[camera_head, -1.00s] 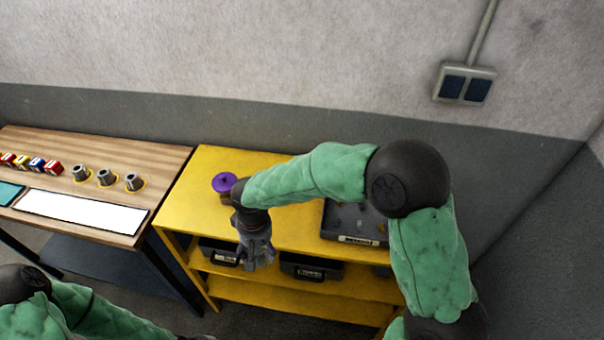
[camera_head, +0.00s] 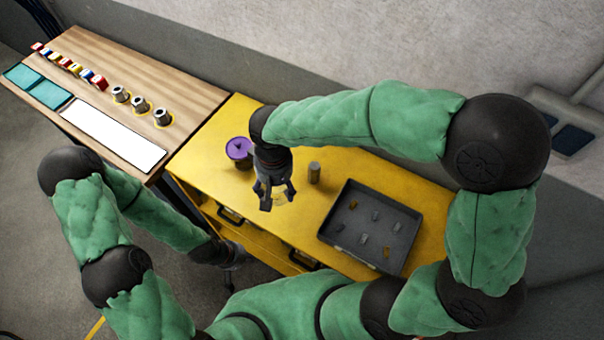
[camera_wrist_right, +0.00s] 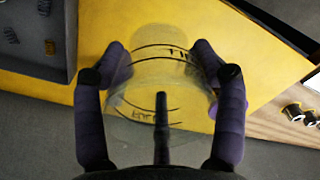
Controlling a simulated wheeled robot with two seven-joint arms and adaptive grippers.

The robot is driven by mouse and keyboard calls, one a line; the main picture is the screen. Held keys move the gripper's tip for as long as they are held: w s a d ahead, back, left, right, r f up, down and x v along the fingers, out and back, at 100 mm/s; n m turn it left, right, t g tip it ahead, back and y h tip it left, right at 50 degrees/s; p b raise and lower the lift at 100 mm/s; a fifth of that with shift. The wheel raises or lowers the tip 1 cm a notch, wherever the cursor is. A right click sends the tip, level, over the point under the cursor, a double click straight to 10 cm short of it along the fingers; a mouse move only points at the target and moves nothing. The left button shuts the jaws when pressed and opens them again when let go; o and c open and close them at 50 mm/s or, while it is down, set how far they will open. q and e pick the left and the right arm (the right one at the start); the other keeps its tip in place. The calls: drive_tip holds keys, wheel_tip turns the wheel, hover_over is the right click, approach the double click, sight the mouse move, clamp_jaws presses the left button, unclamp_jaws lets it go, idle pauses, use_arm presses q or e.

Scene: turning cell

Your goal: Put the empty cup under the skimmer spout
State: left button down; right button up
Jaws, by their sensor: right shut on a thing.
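A clear, see-through cup (camera_wrist_right: 140,112) with dark lines and lettering is between the fingers of my right gripper (camera_wrist_right: 172,75) in the right wrist view. The fingers are shut on its sides. In the head view my right gripper (camera_head: 275,198) hangs over the front part of the yellow bench (camera_head: 205,168), and the cup is hardly visible there. My left gripper (camera_head: 235,258) is low in front of the bench, too small and dark to tell its fingers. I cannot make out a skimmer spout in either view.
A dark tray (camera_head: 345,238) with small parts is to the right. The wooden table (camera_head: 150,83) at left carries several metal parts and coloured blocks.

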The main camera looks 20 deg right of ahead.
drive_tip(key=w+d+f, duration=0.2)
drive_tip(key=w+d+f+b, duration=0.1)
drive_tip(key=w+d+f, duration=0.1)
drive_tip(key=w+f, duration=0.1)
drive_tip(key=w+d+f, duration=0.2)
drive_tip(key=shift+w+f, duration=0.4)
drive_tip(key=shift+w+d+f+b, duration=0.1)
drive_tip(key=shift+f+b, duration=0.2)
drive_tip(key=shift+f, duration=0.6)
drive_tip(key=shift+w+d+f+b, duration=0.1)
drive_tip(key=shift+f+b, duration=0.15)
drive_tip(key=shift+f, duration=0.65)
drive_tip(key=shift+f, duration=0.15)
drive_tip(key=o, duration=1.1)
drive_tip(key=shift+o, duration=0.2)
